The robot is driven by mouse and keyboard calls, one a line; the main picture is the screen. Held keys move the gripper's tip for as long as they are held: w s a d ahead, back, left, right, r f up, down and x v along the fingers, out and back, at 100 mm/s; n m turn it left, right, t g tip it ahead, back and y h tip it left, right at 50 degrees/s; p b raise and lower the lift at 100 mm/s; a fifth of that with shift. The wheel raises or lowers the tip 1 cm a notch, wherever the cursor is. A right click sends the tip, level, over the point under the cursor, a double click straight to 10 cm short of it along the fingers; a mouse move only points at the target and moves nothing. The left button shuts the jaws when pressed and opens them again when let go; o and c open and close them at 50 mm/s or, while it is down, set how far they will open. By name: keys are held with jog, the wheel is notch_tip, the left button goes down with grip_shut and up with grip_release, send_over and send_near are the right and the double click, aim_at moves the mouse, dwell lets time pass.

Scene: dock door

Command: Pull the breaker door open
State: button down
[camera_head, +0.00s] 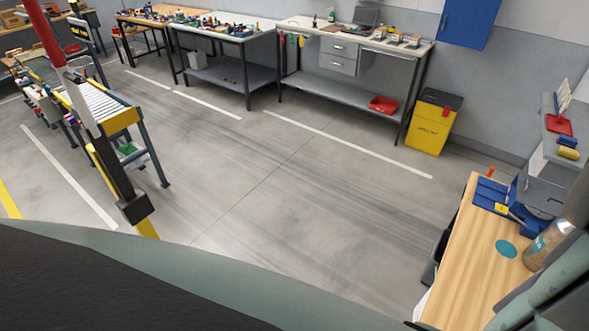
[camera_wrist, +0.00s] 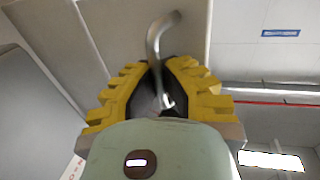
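In the wrist view, my gripper (camera_wrist: 160,64) has yellow ribbed fingers with dark inner pads. The fingers are closed in around a curved metal handle (camera_wrist: 162,30), with the pads against it on both sides. The handle bends at its top and its lower end shows between the fingers. Behind it is a plain grey-beige panel (camera_wrist: 115,35), likely the breaker door. I see no clear opening at its edges. The head view shows neither the handle nor my gripper.
In the head view, a wooden table (camera_head: 470,265) with a jar (camera_head: 548,245) and blue bins (camera_head: 492,193) stands at right. Workbenches (camera_head: 345,90) and a yellow bin (camera_head: 430,125) line the back wall. A roller conveyor (camera_head: 100,107) stands at left. The middle floor is clear.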

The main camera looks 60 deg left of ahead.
jog(key=shift+a, duration=0.1)
jog(key=c, duration=1.1)
grip_release()
jog(key=shift+o, duration=0.2)
jog(key=s+d, duration=0.1)
jog(key=s, duration=1.1)
jog(key=shift+d, duration=0.3)
